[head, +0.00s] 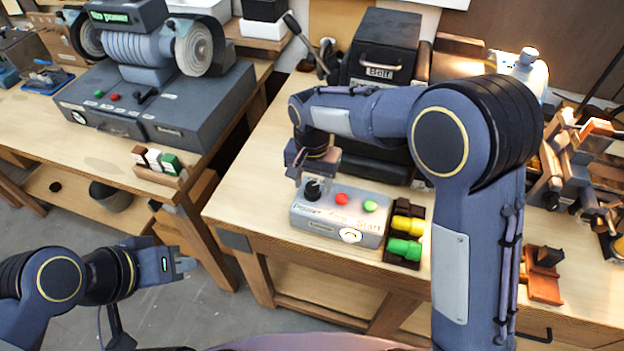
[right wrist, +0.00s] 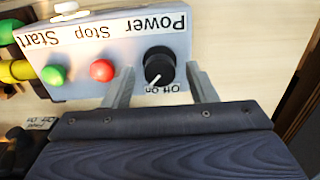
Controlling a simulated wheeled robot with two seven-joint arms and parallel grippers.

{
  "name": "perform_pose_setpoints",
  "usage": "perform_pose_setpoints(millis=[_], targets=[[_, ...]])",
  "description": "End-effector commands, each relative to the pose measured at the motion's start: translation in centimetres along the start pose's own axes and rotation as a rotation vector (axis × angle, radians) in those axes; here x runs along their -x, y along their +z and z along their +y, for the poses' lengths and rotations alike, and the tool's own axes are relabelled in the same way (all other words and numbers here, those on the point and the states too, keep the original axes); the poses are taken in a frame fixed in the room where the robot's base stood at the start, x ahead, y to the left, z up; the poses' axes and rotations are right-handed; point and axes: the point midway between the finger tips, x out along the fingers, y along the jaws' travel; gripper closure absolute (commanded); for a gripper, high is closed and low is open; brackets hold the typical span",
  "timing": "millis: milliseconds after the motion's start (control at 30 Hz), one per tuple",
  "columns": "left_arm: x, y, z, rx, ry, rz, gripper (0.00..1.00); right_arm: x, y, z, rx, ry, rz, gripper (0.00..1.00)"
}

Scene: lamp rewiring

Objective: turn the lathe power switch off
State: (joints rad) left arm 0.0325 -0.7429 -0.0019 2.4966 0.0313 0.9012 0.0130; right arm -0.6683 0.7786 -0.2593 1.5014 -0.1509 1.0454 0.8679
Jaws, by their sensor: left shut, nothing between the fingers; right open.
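The lathe's grey control box (head: 325,230) stands on the right bench. Its black power knob (head: 313,188) is at the left end, beside a red button (head: 341,199) and a green one (head: 370,206). In the right wrist view the knob (right wrist: 158,66) shows a white pointer slanting down-left towards small "Off" and "On" lettering. My right gripper (head: 317,176) is over the knob. In the right wrist view its open fingers (right wrist: 161,72) lie either side of the knob, with gaps; contact is not visible. My left gripper (head: 184,264) is shut and empty, away from the box.
Yellow and green blocks in a dark holder (head: 404,236) stand just right of the box. A black cabinet (head: 382,50) is behind it. A grinder (head: 150,75) sits on the left bench (head: 95,150). A gap separates the benches.

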Motion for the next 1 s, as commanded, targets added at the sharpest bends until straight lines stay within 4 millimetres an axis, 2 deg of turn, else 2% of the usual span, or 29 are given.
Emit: perform_pose_setpoints(millis=[267, 633, 1000], targets=[[0.02, -0.02, 0.01, 0.000, 0.000, 0.000, 1.00, -0.30, -0.02, 0.00, 0.000, -0.001, 0.000, 0.48], [0.02, -0.02, 0.01, 0.000, 0.000, 0.000, 1.00, -0.26, -0.02, 0.00, 0.000, -0.001, 0.000, 0.93], [-0.05, 0.02, -0.02, 0.000, 0.000, 0.000, 1.00, -0.26, -0.06, 0.04, 0.066, -0.001, 0.000, 0.93]])
